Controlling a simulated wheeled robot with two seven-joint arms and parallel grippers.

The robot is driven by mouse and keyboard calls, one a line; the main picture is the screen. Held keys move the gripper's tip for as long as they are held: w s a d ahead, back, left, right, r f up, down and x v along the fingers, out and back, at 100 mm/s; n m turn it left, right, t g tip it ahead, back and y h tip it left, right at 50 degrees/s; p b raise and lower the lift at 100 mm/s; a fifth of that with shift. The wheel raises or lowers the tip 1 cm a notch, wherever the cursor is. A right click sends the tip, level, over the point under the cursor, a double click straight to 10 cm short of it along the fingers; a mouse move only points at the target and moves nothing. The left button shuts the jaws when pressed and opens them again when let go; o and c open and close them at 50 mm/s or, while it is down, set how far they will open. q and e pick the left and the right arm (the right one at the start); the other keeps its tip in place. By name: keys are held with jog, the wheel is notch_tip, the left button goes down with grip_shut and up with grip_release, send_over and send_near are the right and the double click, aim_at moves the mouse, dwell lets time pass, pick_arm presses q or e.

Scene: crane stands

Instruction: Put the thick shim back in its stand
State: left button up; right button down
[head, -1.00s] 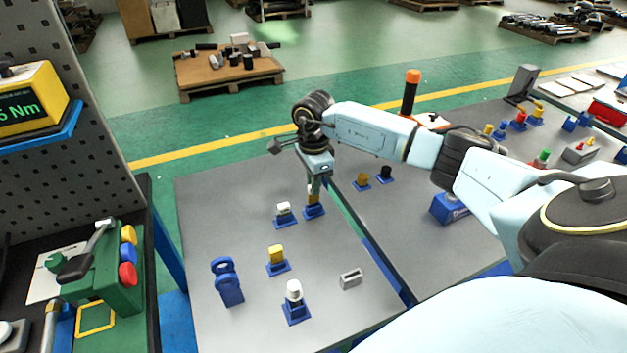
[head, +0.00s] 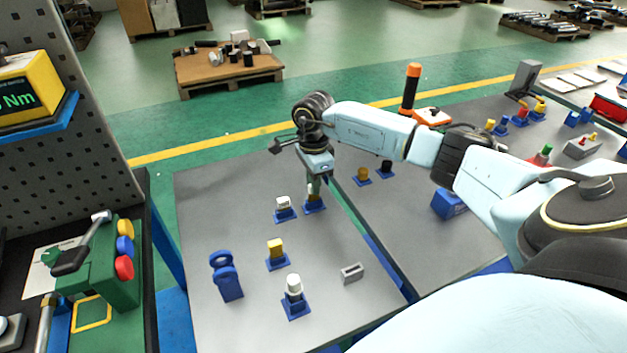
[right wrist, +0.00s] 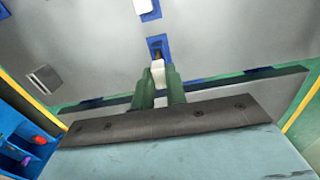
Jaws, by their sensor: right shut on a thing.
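My right gripper (head: 314,188) points down over a blue stand (head: 314,207) on the grey table, in the upper middle of the head view. In the right wrist view its green fingers (right wrist: 159,82) are shut on a pale block (right wrist: 158,74), which I take to be the thick shim. The blue stand (right wrist: 155,42) shows just beyond the block, with a dark and brownish part between them. I cannot tell whether the block is seated in the stand. The fingers hide most of it in the head view. My left gripper is not in view.
Close left stands a blue stand with a white-topped piece (head: 283,203). Nearer are a yellow piece (head: 276,247), a white knob (head: 293,284), a blue ringed holder (head: 226,275) and a grey slotted block (head: 351,273). Table surface between them is clear.

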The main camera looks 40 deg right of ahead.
jog(key=shift+f+b, duration=0.5)
jog(key=shift+f, duration=0.25)
jog(key=c, duration=1.3)
grip_release()
jog(key=shift+c, duration=0.2)
jog(key=shift+r, duration=0.1)
jog(key=shift+r+p, duration=1.8)
jog(key=shift+r, duration=0.6)
notch_tip(320, 180, up, 13)
jog(key=shift+r, duration=0.2)
